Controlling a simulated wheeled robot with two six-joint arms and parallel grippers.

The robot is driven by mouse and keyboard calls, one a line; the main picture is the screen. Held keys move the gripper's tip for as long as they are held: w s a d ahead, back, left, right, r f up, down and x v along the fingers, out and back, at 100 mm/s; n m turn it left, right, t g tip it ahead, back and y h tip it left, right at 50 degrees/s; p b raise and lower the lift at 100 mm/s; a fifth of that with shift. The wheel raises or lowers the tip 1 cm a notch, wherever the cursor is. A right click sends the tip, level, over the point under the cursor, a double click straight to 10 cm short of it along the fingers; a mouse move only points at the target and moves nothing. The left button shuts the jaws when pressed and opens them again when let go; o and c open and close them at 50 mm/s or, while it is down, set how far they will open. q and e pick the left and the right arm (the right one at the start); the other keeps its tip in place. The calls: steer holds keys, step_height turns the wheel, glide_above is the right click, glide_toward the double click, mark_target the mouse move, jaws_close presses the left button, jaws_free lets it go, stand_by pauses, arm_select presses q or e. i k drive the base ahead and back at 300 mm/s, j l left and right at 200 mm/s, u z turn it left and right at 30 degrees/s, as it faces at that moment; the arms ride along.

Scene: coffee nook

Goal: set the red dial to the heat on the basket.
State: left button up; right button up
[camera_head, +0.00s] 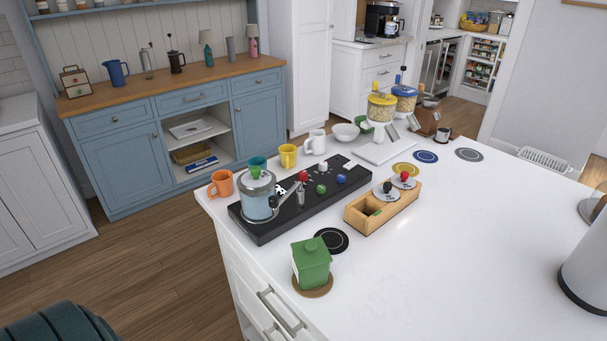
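A red dial (303,176) sits on a long black panel (272,229) on the white island, right of a pale blue kettle (257,200). A green dial (321,189) and a blue dial (341,179) are beside it. Small white marks lie around the dials, but the red dial's setting is too small to read. A brown basket (190,153) sits in the open shelf of the blue cabinet; I cannot make out a heat mark on it. A yellow basket (474,22) stands on the far counter, too small to read. Neither gripper is in view.
Orange (221,184), yellow (288,156) and white (316,142) mugs line the panel's far side. A wooden box (374,213) with knobbed lids stands to its right. A green canister (311,265) is in front.

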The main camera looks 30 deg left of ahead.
mark_target(302, 175)
steer(key=k+j+z, duration=0.2)
steer(key=k, duration=0.3)
steer(key=k+j+z, duration=0.15)
steer(key=k, duration=0.35)
